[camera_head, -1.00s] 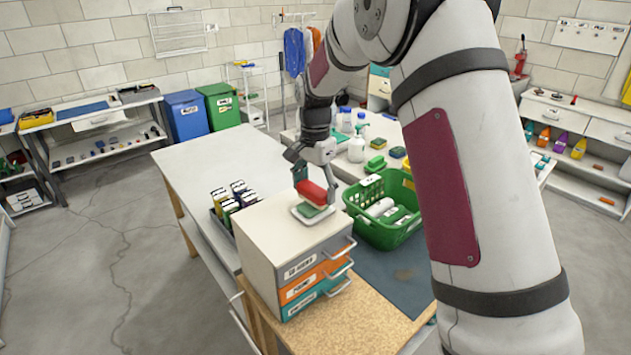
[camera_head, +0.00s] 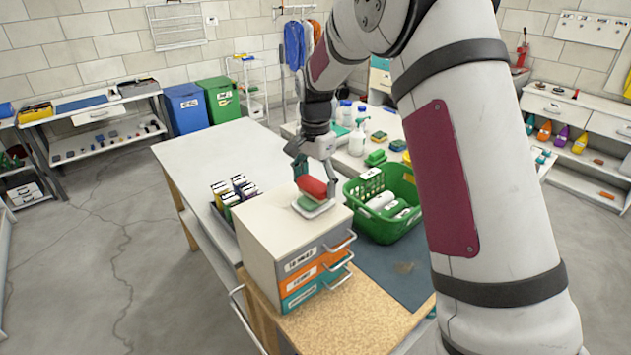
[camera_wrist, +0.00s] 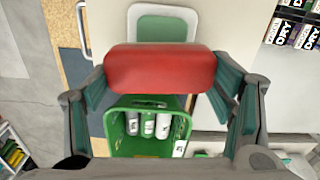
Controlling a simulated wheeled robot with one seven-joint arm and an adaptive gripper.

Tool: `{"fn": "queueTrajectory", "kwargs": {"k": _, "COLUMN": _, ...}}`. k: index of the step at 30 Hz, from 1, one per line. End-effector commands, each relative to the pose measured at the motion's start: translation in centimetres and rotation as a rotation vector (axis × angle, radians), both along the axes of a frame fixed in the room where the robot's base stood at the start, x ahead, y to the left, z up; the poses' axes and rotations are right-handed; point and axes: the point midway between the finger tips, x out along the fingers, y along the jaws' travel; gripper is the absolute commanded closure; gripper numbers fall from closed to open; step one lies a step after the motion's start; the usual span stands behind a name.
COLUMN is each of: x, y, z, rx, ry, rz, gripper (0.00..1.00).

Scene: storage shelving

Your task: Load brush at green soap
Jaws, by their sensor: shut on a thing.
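A red brush (camera_head: 312,187) is held between the fingers of my gripper (camera_head: 315,176), just above the green soap. In the wrist view the brush (camera_wrist: 160,68) lies crosswise between the two finger pads and hides part of what is below. The green soap (camera_head: 309,203) sits in a white dish (camera_head: 325,209) on top of the drawer cabinet. It also shows in the wrist view (camera_wrist: 162,28), above the brush in the picture. I cannot tell whether the brush touches the soap.
The drawer cabinet (camera_head: 268,230) has grey, orange and teal drawers with handles. A green basket (camera_head: 378,229) with white bottles stands close on its right. The white table behind (camera_head: 215,150) is largely clear.

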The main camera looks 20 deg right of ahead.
Motion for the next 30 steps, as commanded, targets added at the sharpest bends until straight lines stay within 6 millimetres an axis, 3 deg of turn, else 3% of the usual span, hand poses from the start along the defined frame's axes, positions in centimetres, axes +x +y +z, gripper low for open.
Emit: {"fn": "queueTrajectory", "kwargs": {"k": 30, "x": 0.02, "y": 0.01, "z": -0.80, "rx": 0.000, "ry": 0.000, "rz": 0.000, "gripper": 0.46}}
